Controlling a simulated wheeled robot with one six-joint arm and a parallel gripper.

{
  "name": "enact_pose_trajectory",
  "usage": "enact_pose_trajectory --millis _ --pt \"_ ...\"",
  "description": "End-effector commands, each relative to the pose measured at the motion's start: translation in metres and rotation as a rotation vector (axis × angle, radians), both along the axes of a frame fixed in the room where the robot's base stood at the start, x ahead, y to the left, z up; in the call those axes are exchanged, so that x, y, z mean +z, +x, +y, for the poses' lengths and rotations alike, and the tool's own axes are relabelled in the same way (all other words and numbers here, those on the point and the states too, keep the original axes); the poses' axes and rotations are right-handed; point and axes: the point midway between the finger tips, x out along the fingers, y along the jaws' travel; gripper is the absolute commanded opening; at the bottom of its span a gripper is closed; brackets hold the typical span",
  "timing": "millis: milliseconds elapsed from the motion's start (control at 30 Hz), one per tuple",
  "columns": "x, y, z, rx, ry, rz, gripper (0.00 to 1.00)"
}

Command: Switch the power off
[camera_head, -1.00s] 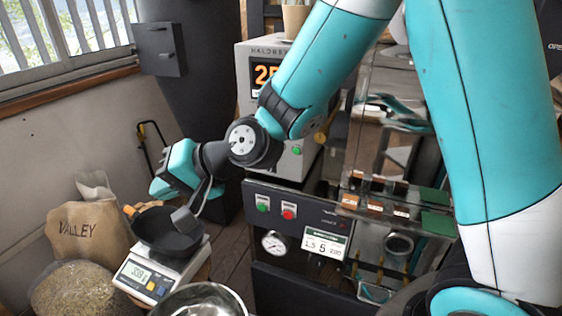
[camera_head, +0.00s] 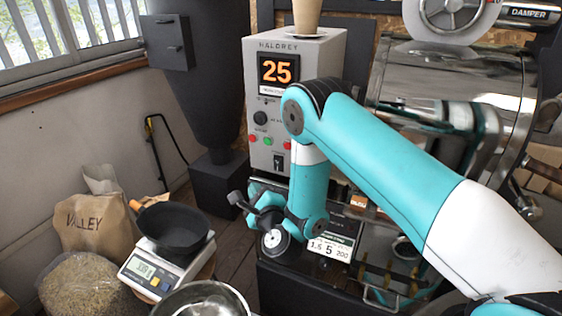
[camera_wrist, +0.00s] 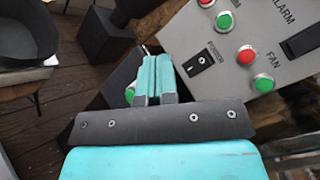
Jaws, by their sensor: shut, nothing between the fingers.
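The power switch (camera_wrist: 197,63) is a small black rocker beside the printed word POWER on the grey control box. It also shows in the head view as a black switch (camera_head: 278,162) under the row of round buttons. Which way the rocker is pressed, I cannot tell. My gripper (camera_wrist: 155,80) is shut and empty, its teal fingers together in the wrist view. In that view the fingertips lie just left of the power switch, apart from it. In the head view my arm covers the right part of the box front, and the fingers cannot be made out.
A red (camera_wrist: 246,54) and a green fan button (camera_wrist: 264,83) and a black switch (camera_wrist: 300,42) sit near the power switch. A display (camera_head: 278,69) reads 25. A paper cup (camera_head: 307,15) stands on the box. A scale (camera_head: 160,272) carries a black pan (camera_head: 175,230).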

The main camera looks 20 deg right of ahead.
Motion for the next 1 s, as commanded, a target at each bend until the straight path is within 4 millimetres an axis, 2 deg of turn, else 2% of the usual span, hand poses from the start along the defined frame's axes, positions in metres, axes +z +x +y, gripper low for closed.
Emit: enact_pose_trajectory --millis 467,1000 --pt "0.002 0.007 -0.007 -0.002 0.000 -0.001 0.00" --pt "0.012 0.055 -0.055 -0.003 0.001 0.000 0.00"
